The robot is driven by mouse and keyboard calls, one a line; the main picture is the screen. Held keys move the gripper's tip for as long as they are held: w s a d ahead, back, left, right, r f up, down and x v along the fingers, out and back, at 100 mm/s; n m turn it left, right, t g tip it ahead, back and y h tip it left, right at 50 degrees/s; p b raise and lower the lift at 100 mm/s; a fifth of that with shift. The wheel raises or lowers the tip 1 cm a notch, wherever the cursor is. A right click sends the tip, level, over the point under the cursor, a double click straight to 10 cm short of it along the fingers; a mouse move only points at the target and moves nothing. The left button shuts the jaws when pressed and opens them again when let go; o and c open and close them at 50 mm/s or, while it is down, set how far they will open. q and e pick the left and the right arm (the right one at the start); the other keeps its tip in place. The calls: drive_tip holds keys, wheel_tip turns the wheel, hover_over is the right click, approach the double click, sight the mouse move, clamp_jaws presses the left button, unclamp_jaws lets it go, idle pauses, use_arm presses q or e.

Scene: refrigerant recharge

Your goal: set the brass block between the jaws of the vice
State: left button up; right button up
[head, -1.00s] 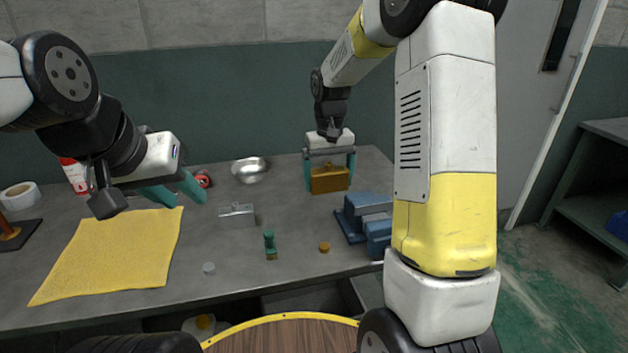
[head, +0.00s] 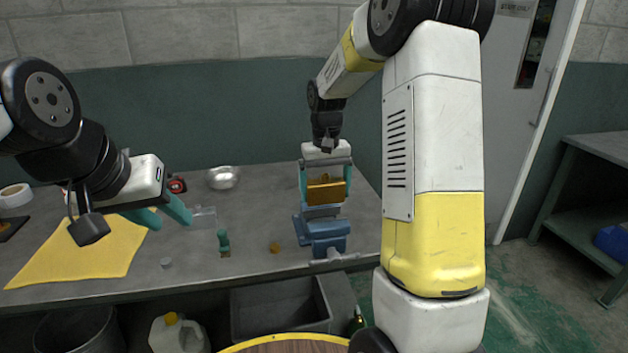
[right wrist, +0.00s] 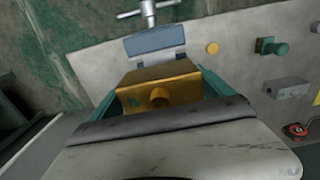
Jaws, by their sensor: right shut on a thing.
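The brass block (head: 326,192) has a small knob on top. My right gripper (head: 325,186) is shut on it, with teal fingers on its two sides. The block also shows in the right wrist view (right wrist: 160,88). The blue vice (head: 322,230) stands on the bench near its front edge. In the head view the block appears just above and behind the vice's front part, and its lower edge seems clear of it. My left gripper (head: 164,216) is open and empty over the yellow cloth.
The yellow cloth (head: 80,250) lies at the left of the bench. A grey block (head: 203,217), a green fitting (head: 224,243), a brass cap (head: 274,247) and a small grey cap (head: 166,263) lie left of the vice. A metal bowl (head: 224,178) stands behind them.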

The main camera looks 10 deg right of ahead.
sight(324, 211)
drive_tip(key=shift+f, duration=3.4)
drive_tip(key=o, duration=1.8)
wheel_tip(324, 211, up, 7)
drive_tip(key=shift+r, duration=0.1)
drive_tip(key=s+r+t, duration=0.2)
drive_tip(key=s+r, duration=0.2)
drive_tip(key=s, duration=0.4)
drive_tip(key=s+a+r+t+y, duration=0.1)
drive_tip(key=s+r, duration=0.3)
drive_tip(key=s, duration=0.4)
drive_tip(key=s+a+r+t+y, duration=0.1)
drive_tip(key=s+r+t, duration=0.2)
drive_tip(key=s, duration=0.5)
drive_tip(key=shift+s+a+r, duration=0.15)
drive_tip(key=shift+r, duration=0.6)
